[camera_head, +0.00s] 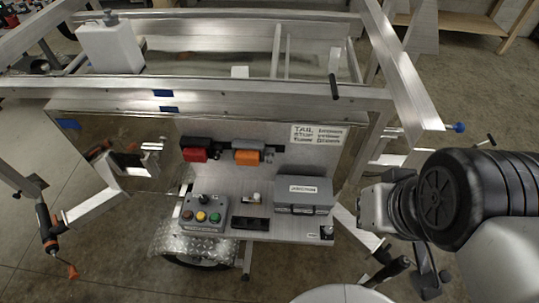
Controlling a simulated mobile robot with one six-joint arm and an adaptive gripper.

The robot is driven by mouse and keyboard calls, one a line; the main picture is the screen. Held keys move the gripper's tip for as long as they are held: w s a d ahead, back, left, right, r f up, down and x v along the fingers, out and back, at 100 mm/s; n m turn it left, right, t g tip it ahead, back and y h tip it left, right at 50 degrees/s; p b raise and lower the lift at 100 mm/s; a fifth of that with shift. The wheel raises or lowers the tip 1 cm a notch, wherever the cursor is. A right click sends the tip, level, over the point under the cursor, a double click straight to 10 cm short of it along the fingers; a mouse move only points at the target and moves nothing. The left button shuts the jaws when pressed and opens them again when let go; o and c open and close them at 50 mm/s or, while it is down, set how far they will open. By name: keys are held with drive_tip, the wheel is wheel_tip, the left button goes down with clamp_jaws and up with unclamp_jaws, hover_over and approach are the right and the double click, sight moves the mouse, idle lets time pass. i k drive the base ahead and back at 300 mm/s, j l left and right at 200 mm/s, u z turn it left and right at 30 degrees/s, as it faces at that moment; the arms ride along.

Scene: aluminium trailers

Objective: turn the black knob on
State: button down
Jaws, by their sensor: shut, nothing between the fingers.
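A grey control box (203,216) sits on the left of the metal shelf. A small black knob (211,198) stands on its upper part, above a row of red, yellow and green buttons. Which way the knob points is too small to tell. My gripper (366,209) is at the right, beyond the shelf's right end, empty and apart from the control box. It looks shut, though its fingertips are small and partly hidden by their own angle.
A grey lidded box (303,194) stands on the shelf between my gripper and the control box. A dark block (250,223) lies beside the control box. Red (195,152) and orange (247,156) lamps are on the panel behind. Trailer rails (200,88) run above.

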sight(203, 200)
drive_tip(key=u, duration=1.45)
